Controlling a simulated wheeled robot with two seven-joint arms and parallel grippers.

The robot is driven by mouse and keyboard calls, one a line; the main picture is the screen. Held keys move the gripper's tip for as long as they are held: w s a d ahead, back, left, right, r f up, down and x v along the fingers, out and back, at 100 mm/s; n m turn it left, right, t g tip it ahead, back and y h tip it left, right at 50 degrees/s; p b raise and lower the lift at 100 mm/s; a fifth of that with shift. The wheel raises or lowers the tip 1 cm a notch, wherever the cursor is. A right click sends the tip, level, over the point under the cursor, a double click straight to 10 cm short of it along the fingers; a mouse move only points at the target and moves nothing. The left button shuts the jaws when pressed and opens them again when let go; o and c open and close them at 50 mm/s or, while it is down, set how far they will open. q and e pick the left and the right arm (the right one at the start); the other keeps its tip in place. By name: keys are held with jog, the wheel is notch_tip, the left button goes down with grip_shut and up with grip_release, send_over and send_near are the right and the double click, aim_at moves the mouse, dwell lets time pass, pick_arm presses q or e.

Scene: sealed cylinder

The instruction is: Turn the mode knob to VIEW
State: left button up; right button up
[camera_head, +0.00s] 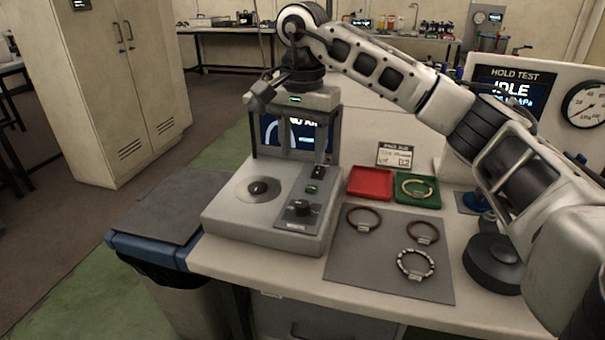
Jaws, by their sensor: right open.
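The grey bench instrument (240,222) stands on the left part of the worktop, with a dark screen (303,128) at its back. A black knob (302,208) sits on its small front control panel, beyond which are a green button (311,189) and a small black control (317,172). The panel lettering is too small to read, so I cannot tell the knob's setting. My right gripper (303,154) points down in front of the screen, behind and above the black knob and apart from it. It is open and partly covers the screen. My left gripper is out of view.
A round plate with a black centre (257,187) lies left of the panel. A red tray (370,183) and a green tray (418,196) with a ring stand to the right. Several rings lie on a grey mat (375,262). A "HOLD TEST" screen (503,88) reads IDLE.

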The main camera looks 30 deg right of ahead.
notch_tip(320, 180, up, 4)
jog(key=shift+r+p, duration=0.25)
jog(key=shift+p, duration=0.2)
